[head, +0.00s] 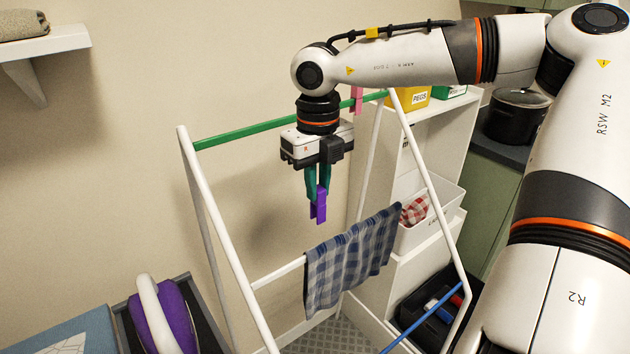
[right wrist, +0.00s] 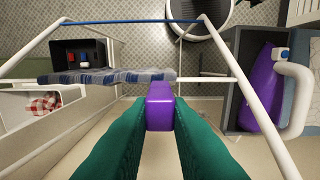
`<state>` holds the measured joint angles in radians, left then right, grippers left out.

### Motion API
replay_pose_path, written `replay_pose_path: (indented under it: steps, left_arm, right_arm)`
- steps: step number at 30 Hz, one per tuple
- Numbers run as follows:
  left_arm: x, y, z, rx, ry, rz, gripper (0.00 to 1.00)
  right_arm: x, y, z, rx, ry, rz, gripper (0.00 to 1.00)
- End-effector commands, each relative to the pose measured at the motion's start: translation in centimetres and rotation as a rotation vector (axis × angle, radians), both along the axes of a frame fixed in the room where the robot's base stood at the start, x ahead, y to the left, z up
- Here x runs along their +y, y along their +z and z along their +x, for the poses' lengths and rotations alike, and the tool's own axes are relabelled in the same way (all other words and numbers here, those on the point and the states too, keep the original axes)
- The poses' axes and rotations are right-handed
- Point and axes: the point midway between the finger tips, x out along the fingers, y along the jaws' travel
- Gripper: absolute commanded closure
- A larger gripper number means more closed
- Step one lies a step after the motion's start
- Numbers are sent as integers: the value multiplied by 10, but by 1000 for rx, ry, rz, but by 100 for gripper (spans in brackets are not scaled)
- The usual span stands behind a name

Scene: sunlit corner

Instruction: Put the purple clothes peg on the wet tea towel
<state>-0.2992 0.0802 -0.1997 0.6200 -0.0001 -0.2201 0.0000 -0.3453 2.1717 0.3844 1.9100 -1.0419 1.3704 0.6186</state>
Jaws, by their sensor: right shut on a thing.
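The purple clothes peg (head: 319,205) is held upright between the green fingers of my right gripper (head: 318,182), which is shut on it. In the head view the peg hangs above and left of the tea towel. The blue checked tea towel (head: 350,262) hangs over the white middle rail of the drying rack. In the right wrist view the peg (right wrist: 160,106) shows between the fingertips of my gripper (right wrist: 160,122), and the towel (right wrist: 110,77) lies beyond it along the rail. The peg appears apart from the towel. My left gripper is not in view.
The rack has a green top rail (head: 245,133) with a pink peg (head: 356,98) and a blue low rail (head: 425,318). A white shelf holds a yellow pegs box (head: 412,100) and a bin with red checked cloth (head: 414,211). A purple object (head: 168,315) stands lower left.

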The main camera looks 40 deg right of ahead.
Motion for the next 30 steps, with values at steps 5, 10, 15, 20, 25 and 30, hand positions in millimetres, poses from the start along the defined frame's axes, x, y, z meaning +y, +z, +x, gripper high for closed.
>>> replay_pose_path:
  steps: [5,10,15,20,25,30]
  left_arm:
    - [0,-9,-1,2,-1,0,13]
    - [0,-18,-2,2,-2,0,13]
    - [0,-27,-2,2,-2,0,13]
    - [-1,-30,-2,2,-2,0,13]
    - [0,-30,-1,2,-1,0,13]
    - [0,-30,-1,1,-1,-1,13]
  right_arm:
    - [0,-15,-1,2,1,1,94]
    - [-1,-34,-1,1,1,1,94]
    - [-1,-52,-1,1,3,1,94]
    - [-1,-61,-1,1,3,1,94]
    - [-1,-62,-1,0,2,0,94]
    - [-1,-62,-1,0,2,0,94]
